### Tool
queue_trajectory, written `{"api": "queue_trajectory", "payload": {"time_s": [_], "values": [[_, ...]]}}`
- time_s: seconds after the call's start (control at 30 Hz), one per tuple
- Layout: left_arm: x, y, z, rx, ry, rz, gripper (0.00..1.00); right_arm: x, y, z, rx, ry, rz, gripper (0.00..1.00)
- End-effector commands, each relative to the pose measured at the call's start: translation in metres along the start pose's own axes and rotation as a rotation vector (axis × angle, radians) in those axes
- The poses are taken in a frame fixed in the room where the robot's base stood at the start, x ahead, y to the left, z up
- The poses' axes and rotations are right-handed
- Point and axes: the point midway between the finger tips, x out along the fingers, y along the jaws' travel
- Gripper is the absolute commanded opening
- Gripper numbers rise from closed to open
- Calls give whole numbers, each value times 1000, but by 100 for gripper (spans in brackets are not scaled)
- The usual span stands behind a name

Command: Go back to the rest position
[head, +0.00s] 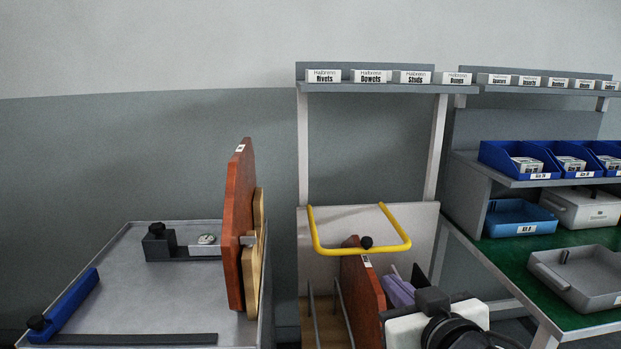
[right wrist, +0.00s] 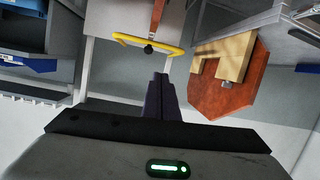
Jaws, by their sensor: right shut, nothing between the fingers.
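My right gripper (head: 418,274) is at the bottom right of the head view, in front of the cart with the yellow handle. In the right wrist view its dark fingers (right wrist: 161,80) are together, with nothing between them. The fingers point towards the cart and appear apart from its yellow handle (right wrist: 150,42). My left gripper is not in the head view.
The cart's yellow handle (head: 330,249) stands above a red-brown board (head: 362,295) and a lavender item (head: 398,291). Left is a grey metal table (head: 110,285) with an upright red-brown board (head: 238,215). Right is a green-topped bench (head: 530,285) with blue bins (head: 515,158).

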Motion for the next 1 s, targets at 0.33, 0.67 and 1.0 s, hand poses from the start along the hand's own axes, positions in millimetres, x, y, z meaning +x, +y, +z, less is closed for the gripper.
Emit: {"api": "queue_trajectory", "payload": {"time_s": [0.33,0.67,1.0], "values": [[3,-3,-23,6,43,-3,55,8,-22,92,22,-119,-81,0],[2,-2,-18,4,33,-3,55,-29,-48,268,83,-313,-152,0],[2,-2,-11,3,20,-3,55,-124,-56,415,114,-477,-129,0]]}}
